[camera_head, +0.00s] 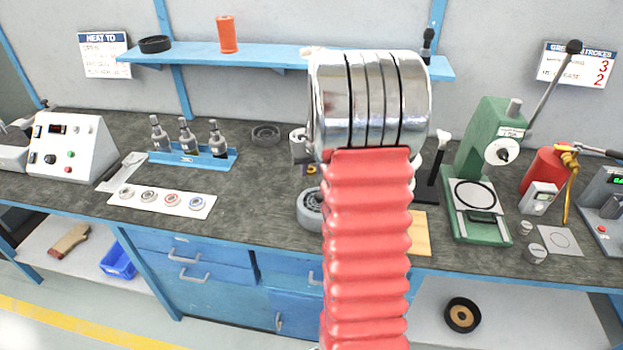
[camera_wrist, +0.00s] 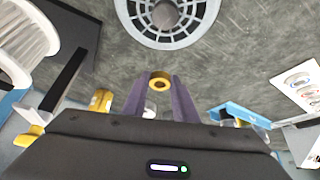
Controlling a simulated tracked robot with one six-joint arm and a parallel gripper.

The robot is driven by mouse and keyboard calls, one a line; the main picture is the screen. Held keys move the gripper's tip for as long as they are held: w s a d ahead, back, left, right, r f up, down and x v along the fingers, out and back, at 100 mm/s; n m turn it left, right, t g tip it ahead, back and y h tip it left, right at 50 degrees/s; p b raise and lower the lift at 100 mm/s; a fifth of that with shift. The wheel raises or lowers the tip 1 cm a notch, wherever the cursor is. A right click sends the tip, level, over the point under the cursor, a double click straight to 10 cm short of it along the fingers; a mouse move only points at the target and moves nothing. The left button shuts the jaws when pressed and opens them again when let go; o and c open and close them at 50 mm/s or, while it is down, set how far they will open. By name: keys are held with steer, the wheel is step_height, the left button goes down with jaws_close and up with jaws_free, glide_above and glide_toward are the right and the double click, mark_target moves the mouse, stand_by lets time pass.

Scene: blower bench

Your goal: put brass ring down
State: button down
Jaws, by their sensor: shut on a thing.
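The brass ring (camera_wrist: 160,83) is a small gold ring with a dark hole. It shows in the wrist view between the tips of my gripper (camera_wrist: 159,92), whose two purple-grey fingers are shut on it. The ring is held above the grey bench top, just below a grey round spoked housing (camera_wrist: 168,18) in that picture. I cannot tell how high the ring is.
The grey housing also shows in the head view (camera_head: 310,208), partly behind my arm. Left are a blue rack (camera_head: 190,157) with several bottle-like tools and a white strip (camera_head: 160,201) with several small rings. Right is a green press (camera_head: 483,180). Bare bench (camera_head: 255,205) lies between.

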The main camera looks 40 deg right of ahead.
steer(key=shift+f, duration=1.85)
steer(key=shift+f, duration=0.6)
steer(key=c, duration=1.4)
jaws_free()
steer(key=shift+c, duration=0.2)
steer(key=shift+s+r, duration=0.1)
steer(key=shift+r, duration=0.75)
steer(key=v, duration=1.1)
steer(key=shift+a+r, duration=0.15)
steer(key=shift+r, duration=0.05)
steer(key=shift+s, duration=0.15)
